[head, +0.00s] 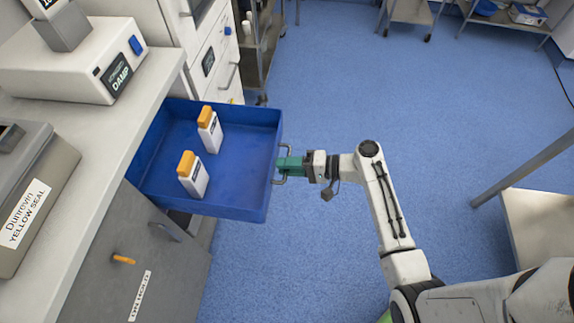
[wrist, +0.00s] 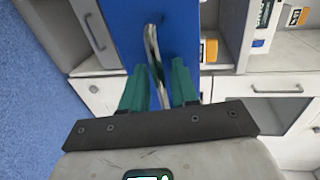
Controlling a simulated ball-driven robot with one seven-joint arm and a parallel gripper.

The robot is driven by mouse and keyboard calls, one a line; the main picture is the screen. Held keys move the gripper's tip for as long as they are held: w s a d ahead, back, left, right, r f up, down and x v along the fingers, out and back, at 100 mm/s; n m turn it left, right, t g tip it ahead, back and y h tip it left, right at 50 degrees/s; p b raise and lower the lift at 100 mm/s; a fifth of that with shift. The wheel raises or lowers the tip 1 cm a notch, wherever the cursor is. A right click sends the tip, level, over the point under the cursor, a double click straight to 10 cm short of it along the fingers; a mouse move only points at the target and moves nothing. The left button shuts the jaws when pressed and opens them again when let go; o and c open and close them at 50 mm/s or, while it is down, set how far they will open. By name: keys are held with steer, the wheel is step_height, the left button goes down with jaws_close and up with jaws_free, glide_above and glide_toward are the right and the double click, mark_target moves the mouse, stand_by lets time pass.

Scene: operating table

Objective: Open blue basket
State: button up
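The blue basket (head: 245,185) is a drawer-like tray standing out from under the counter, with its open top showing. My gripper (head: 285,164) is at the handle. In the wrist view its green fingers stand on either side of the handle, with a gap between them, so it is open around the handle.
A counter (head: 95,125) with a white device (head: 75,65) and a grey box (head: 30,200) is on the left. A grey cabinet door (head: 130,260) is below the basket. White drawers (head: 215,60) are behind it. The blue floor (head: 380,80) to the right is mostly clear.

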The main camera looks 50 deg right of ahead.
steer(key=v, duration=1)
steer(key=shift+s+d, duration=0.15)
steer(key=shift+s, duration=0.1)
